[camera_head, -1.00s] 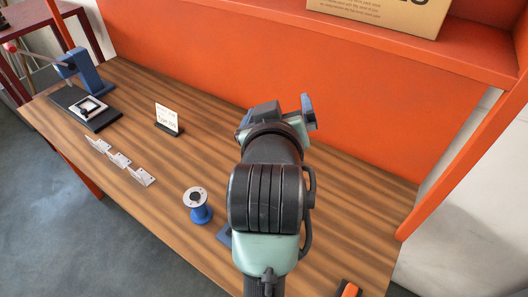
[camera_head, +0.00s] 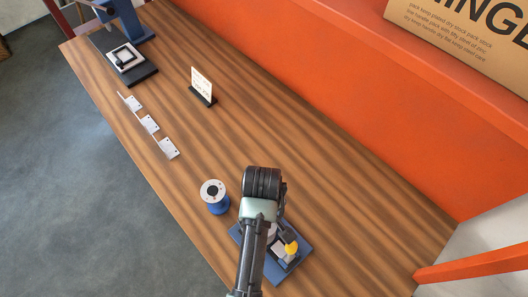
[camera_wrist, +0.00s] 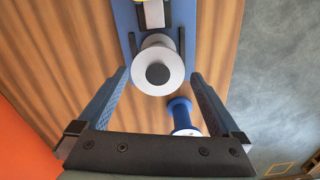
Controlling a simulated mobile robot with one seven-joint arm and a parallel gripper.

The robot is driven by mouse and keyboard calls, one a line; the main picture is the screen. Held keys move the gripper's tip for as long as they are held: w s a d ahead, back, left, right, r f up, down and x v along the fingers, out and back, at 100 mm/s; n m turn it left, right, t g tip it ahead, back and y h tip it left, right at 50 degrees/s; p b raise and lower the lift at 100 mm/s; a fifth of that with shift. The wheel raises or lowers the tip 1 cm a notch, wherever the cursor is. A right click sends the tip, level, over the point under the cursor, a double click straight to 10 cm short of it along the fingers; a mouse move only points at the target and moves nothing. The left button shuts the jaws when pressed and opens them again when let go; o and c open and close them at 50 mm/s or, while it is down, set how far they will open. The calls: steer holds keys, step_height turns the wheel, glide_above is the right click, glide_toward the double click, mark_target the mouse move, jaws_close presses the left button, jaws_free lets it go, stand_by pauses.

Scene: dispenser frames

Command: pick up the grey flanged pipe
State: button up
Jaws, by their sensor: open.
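The grey flanged pipe (camera_wrist: 157,68) shows in the wrist view as a pale grey round flange with a dark centre, seen nearly end-on, with a second flange behind it. It is at the near end of a blue base (camera_wrist: 126,20). My gripper (camera_wrist: 158,76) is open, with its two blue fingers spread to the left and right of the pipe in the picture. Nothing is held, and no finger contact is visible. In the head view my arm covers the gripper and most of the pipe; the blue base (camera_head: 276,271) shows around it.
A blue spool with a pale top (camera_head: 213,196) stands close left of the base and also shows near my right finger (camera_wrist: 183,117). A yellow-topped part (camera_head: 291,248) sits on the base. White brackets (camera_head: 150,124), a small sign (camera_head: 202,84) and a black-based device (camera_head: 127,62) stand farther off.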

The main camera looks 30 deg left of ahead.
steer(key=shift+w+f+p, duration=0.1)
steer(key=shift+f+p, duration=0.55)
steer(key=shift+f, duration=2.75)
steer(key=shift+r, duration=0.1)
jaws_close()
